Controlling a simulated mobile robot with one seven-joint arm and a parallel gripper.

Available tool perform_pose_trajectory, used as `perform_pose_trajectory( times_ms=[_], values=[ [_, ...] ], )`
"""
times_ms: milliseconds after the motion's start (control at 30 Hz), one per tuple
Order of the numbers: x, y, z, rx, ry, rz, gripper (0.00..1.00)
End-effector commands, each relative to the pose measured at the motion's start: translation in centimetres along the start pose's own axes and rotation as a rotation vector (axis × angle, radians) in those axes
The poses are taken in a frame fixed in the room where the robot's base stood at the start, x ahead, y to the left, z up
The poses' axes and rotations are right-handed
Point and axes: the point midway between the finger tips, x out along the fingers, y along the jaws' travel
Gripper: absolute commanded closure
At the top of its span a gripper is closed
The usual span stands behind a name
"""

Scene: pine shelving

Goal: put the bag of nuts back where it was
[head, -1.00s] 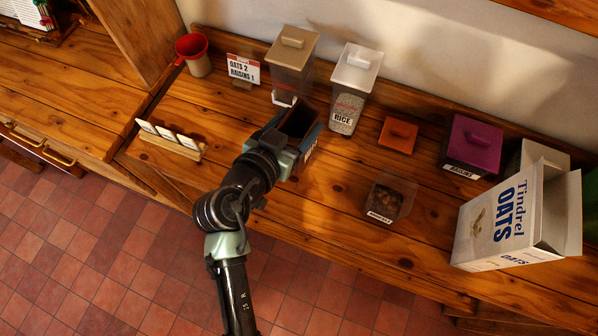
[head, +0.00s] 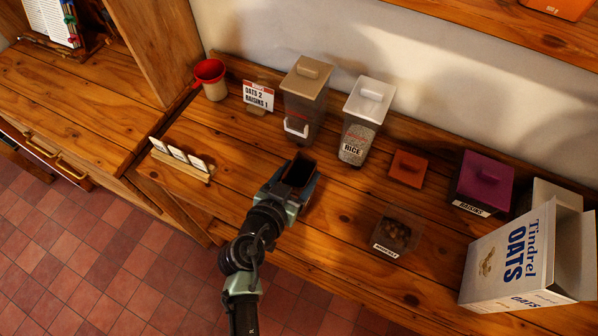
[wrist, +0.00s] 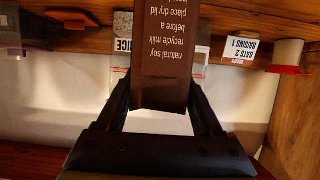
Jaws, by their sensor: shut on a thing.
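My gripper (head: 294,188) is shut on a dark brown, box-shaped bag (head: 300,172), held above the counter in front of the tan-lidded canister. Its top looks open and dark inside.
Along the wall stand a red-rimmed cup (head: 212,80), a card reading "OATS 2 RAISINS 1" (head: 258,95), a tan-lidded canister (head: 304,90) and a rice canister (head: 364,115). An orange lid (head: 408,168), purple raisins box (head: 485,180) and oats box (head: 520,258) are right. A card rack (head: 182,160) is left.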

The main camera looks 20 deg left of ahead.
Motion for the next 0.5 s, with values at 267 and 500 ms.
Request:
perform_pose_trajectory(
  times_ms=[267, 500],
  values=[
    [0.08, 0.0, 0.1, 0.001, 0.001, 0.0, 1.0],
    [0.1, 0.01, 0.17, 0.0, 0.0, 0.001, 0.03]
  ],
)
